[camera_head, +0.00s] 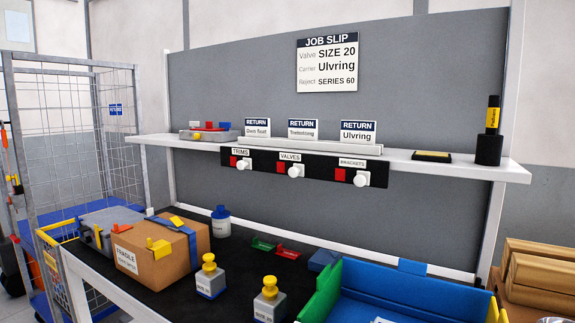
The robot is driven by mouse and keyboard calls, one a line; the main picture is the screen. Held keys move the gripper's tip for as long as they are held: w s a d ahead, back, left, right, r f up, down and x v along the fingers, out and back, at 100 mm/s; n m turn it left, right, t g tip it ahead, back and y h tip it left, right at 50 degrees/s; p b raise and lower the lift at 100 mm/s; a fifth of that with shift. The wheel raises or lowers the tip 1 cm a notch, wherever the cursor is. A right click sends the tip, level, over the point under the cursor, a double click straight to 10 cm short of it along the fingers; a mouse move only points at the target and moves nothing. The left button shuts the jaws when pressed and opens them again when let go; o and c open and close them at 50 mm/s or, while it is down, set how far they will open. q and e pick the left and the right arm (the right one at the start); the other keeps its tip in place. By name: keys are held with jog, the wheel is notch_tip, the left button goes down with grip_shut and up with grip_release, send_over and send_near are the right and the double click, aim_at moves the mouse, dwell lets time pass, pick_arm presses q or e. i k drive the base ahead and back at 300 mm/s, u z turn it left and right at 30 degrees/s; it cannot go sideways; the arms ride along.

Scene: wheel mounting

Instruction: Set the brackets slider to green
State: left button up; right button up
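The brackets slider is the rightmost of three on a black strip under the shelf. Its white knob (361,179) sits at the right, with a red patch (340,174) showing to the left of it. The BRACKETS label (352,162) is just above. No green shows at this slider. The trims slider knob (244,164) and the valves slider knob (295,171) also sit to the right of red patches. Neither of my grippers is in view.
The white shelf (455,168) carries return signs, a grey tray (210,134) and a black-yellow marker (492,115). Below, the dark bench holds a cardboard box (165,262), yellow-topped valves (210,280) and a blue bin (400,290). The space before the sliders looks clear.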

aim_at(362, 178)
jog(key=z, duration=1.7)
jog(key=k, duration=0.85)
jog(key=u, duration=1.75)
jog(key=i, duration=0.5)
